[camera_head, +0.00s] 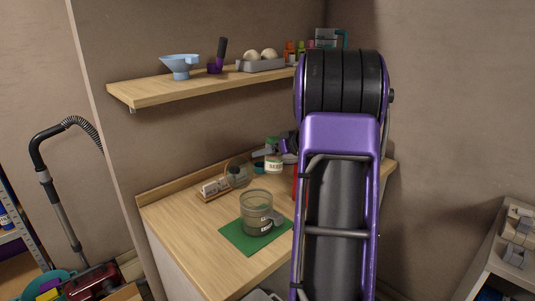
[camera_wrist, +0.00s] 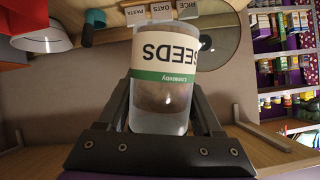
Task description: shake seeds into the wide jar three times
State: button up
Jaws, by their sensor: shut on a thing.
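The seeds jar (camera_wrist: 163,90) is a clear container with a cream "SEEDS" label, a green band and dark contents. My gripper (camera_wrist: 160,105) is shut on it, with one dark finger on each side. In the head view the labelled jar (camera_head: 273,166) shows small, roughly upright, at the back of the counter; my gripper (camera_head: 270,153) is partly hidden by my arm. I cannot tell whether the jar touches the counter. The wide jar (camera_head: 256,209) is clear glass and stands open on a green mat (camera_head: 238,240), in front of and apart from the held jar.
A shelf (camera_head: 150,90) above holds a blue funnel (camera_head: 181,66) and a tray of pale round things (camera_head: 262,66). The counter's front left is clear.

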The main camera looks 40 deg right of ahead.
jog(key=shift+s+a+f+n+t+h+b, duration=0.2)
jog(key=shift+a+f+n+b, duration=0.55)
jog(key=shift+n+b, duration=0.9)
jog(key=shift+s+a+f+n+t+h+b, duration=0.1)
jog(key=shift+s+a+f+n+h+b, duration=0.1)
jog(key=shift+a+f+n+b, duration=1.3)
jog(key=shift+s+d+f+n+t+h+b, duration=0.1)
jog(key=shift+s+n+h+b, duration=0.1)
jog(key=shift+n+b, duration=1.5)
jog(key=shift+w+d+m+h+b, duration=0.1)
jog(key=shift+d+m+h+b, duration=0.15)
jog(key=shift+b, duration=0.3)
jog(key=r+n+t+h, duration=0.1)
jog(key=n+h, duration=0.1)
jog(key=n, duration=0.2)
jog(key=r+n+t+h, duration=0.1)
jog(key=n+h, duration=0.2)
jog(key=n, duration=0.1)
jog(key=r+n+t+h, duration=0.1)
jog(key=n+t+h, duration=0.1)
jog(key=n, duration=0.1)
jog(key=shift+d+r+n, duration=0.2)
jog(key=shift+r+n, duration=0.2)
